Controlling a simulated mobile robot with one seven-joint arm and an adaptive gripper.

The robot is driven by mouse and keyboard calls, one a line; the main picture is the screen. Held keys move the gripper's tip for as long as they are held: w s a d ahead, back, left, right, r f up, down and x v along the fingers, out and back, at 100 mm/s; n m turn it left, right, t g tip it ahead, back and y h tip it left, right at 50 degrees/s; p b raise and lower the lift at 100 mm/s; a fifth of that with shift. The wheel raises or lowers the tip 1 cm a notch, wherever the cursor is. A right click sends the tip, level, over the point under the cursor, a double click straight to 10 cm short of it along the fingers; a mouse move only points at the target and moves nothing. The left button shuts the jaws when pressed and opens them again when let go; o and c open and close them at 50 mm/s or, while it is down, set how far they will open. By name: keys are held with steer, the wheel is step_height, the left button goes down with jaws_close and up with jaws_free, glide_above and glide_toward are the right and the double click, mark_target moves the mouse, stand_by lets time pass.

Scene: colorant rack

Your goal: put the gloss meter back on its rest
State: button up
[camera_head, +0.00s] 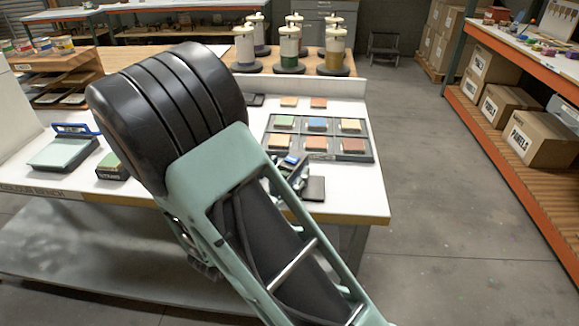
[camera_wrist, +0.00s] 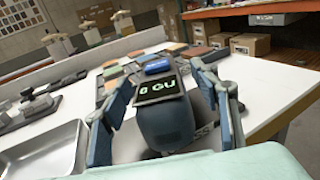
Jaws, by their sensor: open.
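The gloss meter (camera_wrist: 166,122) is a dark blue-grey body with a lit screen reading GU and a blue part on top. In the wrist view it stands between the two fingers of my gripper (camera_wrist: 161,88), which are apart on either side of it. I cannot tell whether either finger touches it. In the head view my arm hides most of this spot, and part of my gripper (camera_head: 291,172) shows near the bench's front right. A flat dark pad (camera_head: 314,189) lies beside it. I cannot tell whether this pad is the rest.
The white bench (camera_head: 352,203) holds a dark sample tray (camera_head: 356,158) with several coloured panels behind my gripper. A metal tray (camera_wrist: 45,150) shows at left in the wrist view. A teal panel device (camera_head: 62,153) is at far left. The bench's right edge opens onto bare floor.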

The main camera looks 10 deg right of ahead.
steer(key=v, duration=1)
steer(key=shift+s, duration=0.15)
